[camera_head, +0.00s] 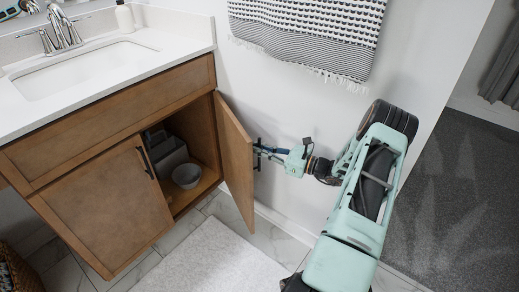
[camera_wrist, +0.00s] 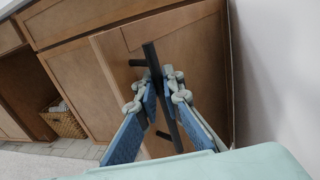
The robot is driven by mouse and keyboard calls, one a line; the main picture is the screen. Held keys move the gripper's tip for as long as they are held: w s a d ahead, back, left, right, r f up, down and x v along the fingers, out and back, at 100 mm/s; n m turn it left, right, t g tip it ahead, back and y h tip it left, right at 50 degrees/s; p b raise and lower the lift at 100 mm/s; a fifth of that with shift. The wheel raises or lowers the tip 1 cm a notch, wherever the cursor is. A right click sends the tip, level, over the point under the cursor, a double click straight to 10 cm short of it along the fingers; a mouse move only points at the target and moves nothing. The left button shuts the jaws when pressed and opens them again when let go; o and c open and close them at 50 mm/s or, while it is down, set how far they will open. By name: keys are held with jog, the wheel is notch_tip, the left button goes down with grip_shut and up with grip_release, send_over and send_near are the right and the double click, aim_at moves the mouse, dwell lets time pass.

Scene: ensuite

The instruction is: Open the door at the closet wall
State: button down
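The right wooden door (camera_head: 236,150) of the vanity cabinet stands swung wide open, close to the white wall. Its black bar handle (camera_head: 257,154) is on the face toward my arm. My gripper (camera_head: 268,151) is at this handle. In the wrist view the door (camera_wrist: 200,50) fills the middle, and the handle (camera_wrist: 150,54) runs between the blue fingers of my gripper (camera_wrist: 161,78). The fingertips are close together on both sides of the bar and look shut on it. The other cabinet door (camera_head: 108,195) is shut.
Inside the cabinet are a grey bowl (camera_head: 186,176) and a grey box (camera_head: 166,154). A light bath mat (camera_head: 212,262) lies on the tiles in front. A patterned towel (camera_head: 310,35) hangs on the wall above my gripper. Dark carpet (camera_head: 455,190) lies to the right.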

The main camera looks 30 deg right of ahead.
jog(key=c, duration=2.3)
grip_release()
jog(key=shift+c, duration=0.2)
jog(key=v, duration=1.2)
jog(key=shift+c, duration=0.6)
